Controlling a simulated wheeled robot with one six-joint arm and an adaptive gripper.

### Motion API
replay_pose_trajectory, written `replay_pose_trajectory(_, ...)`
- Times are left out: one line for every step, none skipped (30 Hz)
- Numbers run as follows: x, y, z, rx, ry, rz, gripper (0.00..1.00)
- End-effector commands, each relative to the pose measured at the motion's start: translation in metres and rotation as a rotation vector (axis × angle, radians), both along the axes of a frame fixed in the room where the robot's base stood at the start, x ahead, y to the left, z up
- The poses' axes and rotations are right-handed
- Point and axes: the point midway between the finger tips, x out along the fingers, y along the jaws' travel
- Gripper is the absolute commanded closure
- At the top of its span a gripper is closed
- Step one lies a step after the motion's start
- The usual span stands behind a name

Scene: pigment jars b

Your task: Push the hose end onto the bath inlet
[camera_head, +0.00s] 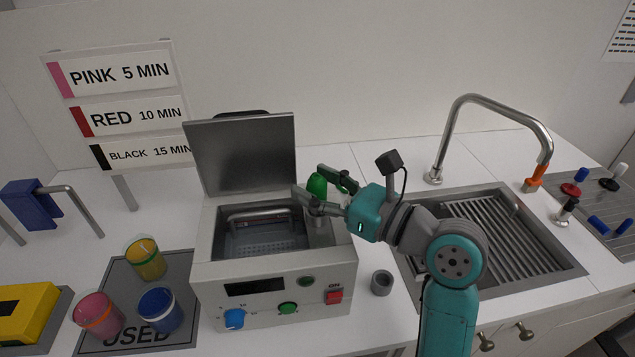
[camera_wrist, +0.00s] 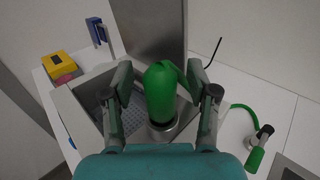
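The green hose end (camera_wrist: 160,92) stands upright between the two fingers of my gripper (camera_wrist: 163,85) in the wrist view. Gaps show beside it, so the fingers are open around it. Its lower end is at the metal bath inlet (camera_wrist: 163,134); how far it is pushed on cannot be told. In the head view the hose end (camera_head: 317,185) shows above my gripper (camera_head: 318,200), over the inlet (camera_head: 319,234) at the right corner of the bath (camera_head: 210,245). The green hose (camera_wrist: 240,107) leads right, partly hidden behind a finger.
The raised bath lid (camera_head: 243,155) stands behind. A grey ring (camera_head: 381,283) lies right of the bath. The sink (camera_head: 545,255) and tap (camera_head: 490,98) are further right. Pink, blue and yellow jars (camera_head: 146,260) stand left on a grey mat. A green-handled valve (camera_wrist: 257,158) is near the hose.

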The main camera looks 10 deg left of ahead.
Motion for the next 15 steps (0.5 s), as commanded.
replay_pose_trajectory(0.000, 0.000, 0.000, 0.000, 0.000, 0.000, 0.41)
replay_pose_trajectory(0.000, 0.000, 0.000, 0.000, 0.000, 0.000, 0.41)
replay_pose_trajectory(0.000, 0.000, 0.000, 0.000, 0.000, 0.000, 0.41)
replay_pose_trajectory(0.000, 0.000, 0.000, 0.000, 0.000, 0.000, 0.41)
replay_pose_trajectory(0.000, 0.000, 0.000, 0.000, 0.000, 0.000, 0.41)
replay_pose_trajectory(0.000, 0.000, 0.000, 0.000, 0.000, 0.000, 0.41)
replay_pose_trajectory(0.000, -0.001, 0.000, 0.000, 0.000, 0.000, 0.41)
replay_pose_trajectory(-0.001, -0.001, 0.000, 0.000, 0.000, -0.001, 0.41)
replay_pose_trajectory(-0.001, -0.003, 0.000, 0.000, 0.000, -0.001, 0.41)
replay_pose_trajectory(-0.002, -0.005, 0.000, 0.000, 0.000, -0.002, 0.41)
replay_pose_trajectory(-0.003, -0.008, 0.000, 0.000, 0.000, -0.002, 0.41)
replay_pose_trajectory(-0.005, -0.012, 0.000, 0.000, 0.000, -0.002, 0.41)
replay_pose_trajectory(-0.007, -0.016, 0.000, 0.000, 0.001, -0.002, 0.41)
replay_pose_trajectory(-0.010, -0.020, 0.000, -0.001, 0.000, -0.003, 0.41)
replay_pose_trajectory(-0.013, -0.027, 0.000, 0.000, 0.000, -0.004, 0.41)
